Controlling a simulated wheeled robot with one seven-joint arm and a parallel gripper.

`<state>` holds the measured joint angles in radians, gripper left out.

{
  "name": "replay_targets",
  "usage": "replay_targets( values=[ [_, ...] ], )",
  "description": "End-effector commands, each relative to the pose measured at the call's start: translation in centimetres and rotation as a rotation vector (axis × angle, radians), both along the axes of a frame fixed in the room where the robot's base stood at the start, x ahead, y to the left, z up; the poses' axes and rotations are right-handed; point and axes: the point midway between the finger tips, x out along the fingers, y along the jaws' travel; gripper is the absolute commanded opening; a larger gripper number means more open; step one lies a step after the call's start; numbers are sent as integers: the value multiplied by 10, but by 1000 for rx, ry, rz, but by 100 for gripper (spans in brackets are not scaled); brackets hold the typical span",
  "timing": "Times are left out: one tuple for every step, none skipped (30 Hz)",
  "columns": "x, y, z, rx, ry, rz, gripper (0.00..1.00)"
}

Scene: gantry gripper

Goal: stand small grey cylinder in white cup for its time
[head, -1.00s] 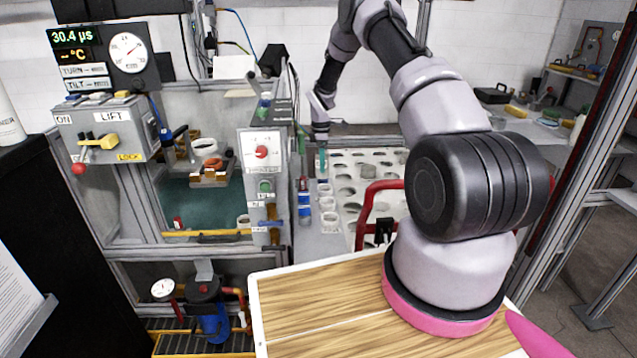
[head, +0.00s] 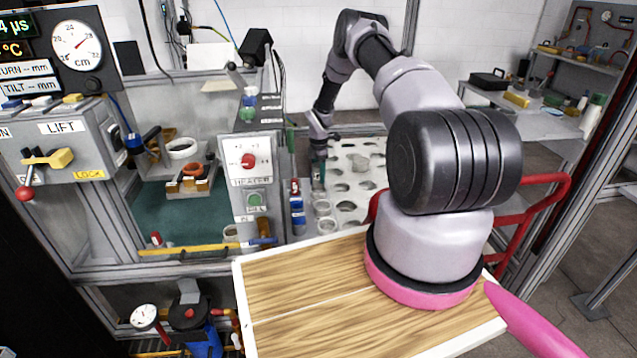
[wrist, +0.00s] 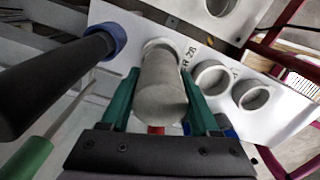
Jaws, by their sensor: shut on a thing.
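The small grey cylinder (wrist: 160,92) is between the green fingers of my gripper (wrist: 160,78) in the wrist view, and the jaws are shut on it. Its far end is at the mouth of a white cup (wrist: 157,44), the first of a row on a white strip. I cannot tell whether the end is inside the rim or just above it. In the head view my gripper (head: 318,178) points down at the far end of the cup row; the cylinder is too small to make out there. Two nearer white cups (head: 322,208) (head: 327,226) show empty openings.
A white rack with several round holes (head: 350,190) lies right of the cups. A blue bottle (head: 297,214) and the heater control column (head: 251,175) stand to their left. In the wrist view a dark, blue-collared rod (wrist: 75,65) is close on the left. A red frame (head: 545,195) is at right.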

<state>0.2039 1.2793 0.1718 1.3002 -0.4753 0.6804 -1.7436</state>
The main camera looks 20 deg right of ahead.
Motion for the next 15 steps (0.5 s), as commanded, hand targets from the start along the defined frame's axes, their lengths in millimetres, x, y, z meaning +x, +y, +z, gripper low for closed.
replay_targets(
  values=[
    [0,0,-4,0,0,0,13],
    [0,0,-7,0,1,-1,13],
    [0,0,-12,0,1,-1,13],
    [-1,0,-16,0,1,-1,13],
    [-1,0,-21,0,2,-1,13],
    [0,0,-27,0,1,-1,13],
    [0,0,-30,0,0,-1,13],
    [0,0,-34,0,0,-1,13],
    [0,0,-36,1,0,-1,13],
    [0,0,-37,0,-1,-1,13],
    [0,0,-36,0,-1,-1,13],
    [1,0,-36,0,-1,-1,13],
    [0,0,-36,0,-1,-2,13],
    [0,0,-36,0,-1,-1,13],
    [0,0,-36,0,-1,-1,13]
  ],
)
